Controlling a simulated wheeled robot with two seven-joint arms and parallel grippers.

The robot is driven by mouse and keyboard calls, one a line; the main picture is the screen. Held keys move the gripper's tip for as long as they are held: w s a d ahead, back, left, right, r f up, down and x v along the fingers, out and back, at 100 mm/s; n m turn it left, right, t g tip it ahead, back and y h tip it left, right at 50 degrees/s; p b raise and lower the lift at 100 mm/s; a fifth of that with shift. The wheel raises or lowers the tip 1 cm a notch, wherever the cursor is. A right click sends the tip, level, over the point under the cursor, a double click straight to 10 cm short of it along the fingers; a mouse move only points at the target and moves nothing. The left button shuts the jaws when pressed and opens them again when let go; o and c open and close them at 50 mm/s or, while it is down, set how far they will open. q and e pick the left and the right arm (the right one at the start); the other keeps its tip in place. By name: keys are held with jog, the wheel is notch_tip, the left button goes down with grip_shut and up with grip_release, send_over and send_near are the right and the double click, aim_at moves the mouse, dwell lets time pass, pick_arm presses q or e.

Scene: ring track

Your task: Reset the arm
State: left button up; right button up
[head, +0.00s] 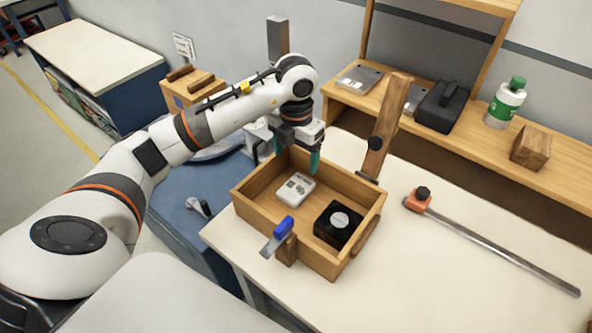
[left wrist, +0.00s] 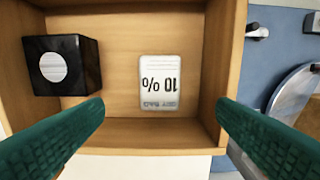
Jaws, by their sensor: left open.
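My left arm reaches in from the left in the head view. Its gripper (head: 296,158) is open and empty, pointing down over the back part of a wooden tray box (head: 285,252). Its green fingertips frame the left wrist view (left wrist: 160,125), with nothing between them. A white labelled block (head: 295,189) lies flat in the box; in the left wrist view the white block (left wrist: 158,82) reads "10 %" upside down. A black cube with a pale round spot (head: 338,225) sits in the box's near right part. My right gripper is not in view.
A blue-handled clamp (head: 284,227) sits on the box's near wall. An upright wooden post (head: 388,125) stands behind it. A metal bar with an orange end (head: 495,243) lies right on the white table. A shelf behind holds a black case (head: 442,106), a green-capped bottle (head: 505,103) and a wooden block (head: 531,147).

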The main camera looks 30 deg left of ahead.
pick_arm(q)
jog(key=shift+r, duration=0.7)
